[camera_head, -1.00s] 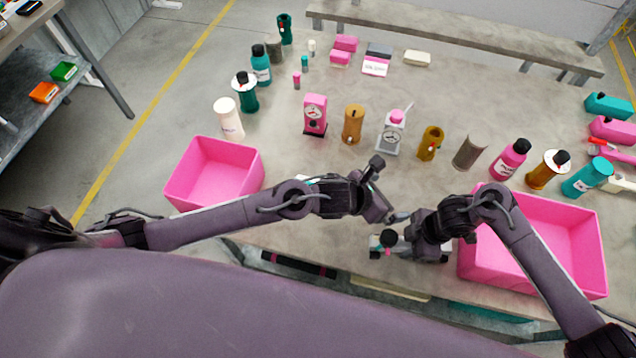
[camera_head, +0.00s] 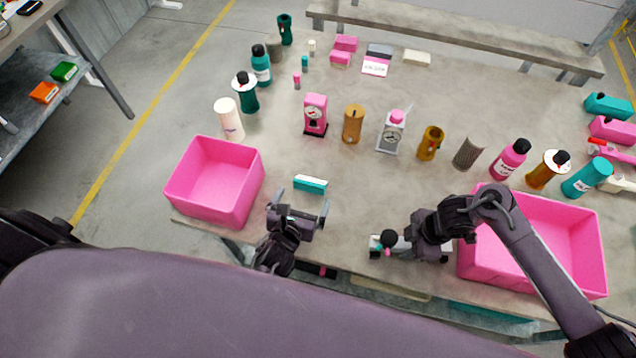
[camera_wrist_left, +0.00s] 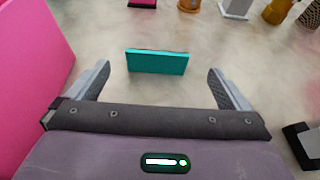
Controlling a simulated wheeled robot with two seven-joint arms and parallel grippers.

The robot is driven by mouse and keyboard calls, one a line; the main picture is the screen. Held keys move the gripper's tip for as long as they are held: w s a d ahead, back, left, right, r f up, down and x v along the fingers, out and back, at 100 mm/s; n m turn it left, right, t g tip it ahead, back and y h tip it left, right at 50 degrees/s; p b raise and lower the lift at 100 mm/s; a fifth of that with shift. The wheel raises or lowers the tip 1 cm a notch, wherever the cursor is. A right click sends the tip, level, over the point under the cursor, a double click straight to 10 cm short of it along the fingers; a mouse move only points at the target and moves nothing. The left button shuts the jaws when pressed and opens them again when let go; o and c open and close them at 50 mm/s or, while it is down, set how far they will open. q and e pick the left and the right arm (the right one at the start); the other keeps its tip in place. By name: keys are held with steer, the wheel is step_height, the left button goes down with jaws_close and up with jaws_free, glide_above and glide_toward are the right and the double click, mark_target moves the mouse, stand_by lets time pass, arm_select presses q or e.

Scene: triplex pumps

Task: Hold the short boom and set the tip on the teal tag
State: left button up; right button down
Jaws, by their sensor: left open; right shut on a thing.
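A small teal-faced block with a pale top (camera_head: 310,183) stands on the table in front of my left gripper (camera_head: 298,208). In the left wrist view the teal block (camera_wrist_left: 157,62) lies just beyond and between the open fingertips of the left gripper (camera_wrist_left: 158,88), apart from them. My right gripper (camera_head: 425,248) is shut on part of a low device with a black knob and a pale body (camera_head: 388,244) near the front edge. The gripper hides much of that device, including the held part. I cannot make out a boom tip or tell which teal piece is the tag.
A pink bin (camera_head: 213,180) stands left of the left gripper, another pink bin (camera_head: 545,240) right of the right gripper. A pink scale (camera_head: 315,115), an amber cylinder (camera_head: 352,124), a grey dial device (camera_head: 391,133) and several bottles line the table behind. The middle is clear.

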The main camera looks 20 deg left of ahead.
mark_target(308, 185)
arm_select(q)
steer(key=x, duration=0.9)
steer(key=shift+s+a+f, duration=0.1)
steer(key=shift+a+f, duration=0.05)
steer(key=shift+a, duration=0.05)
steer(key=c, duration=0.9)
steer(key=shift+c, duration=0.2)
step_height(308, 185, up, 10)
steer(key=shift+r, duration=0.1)
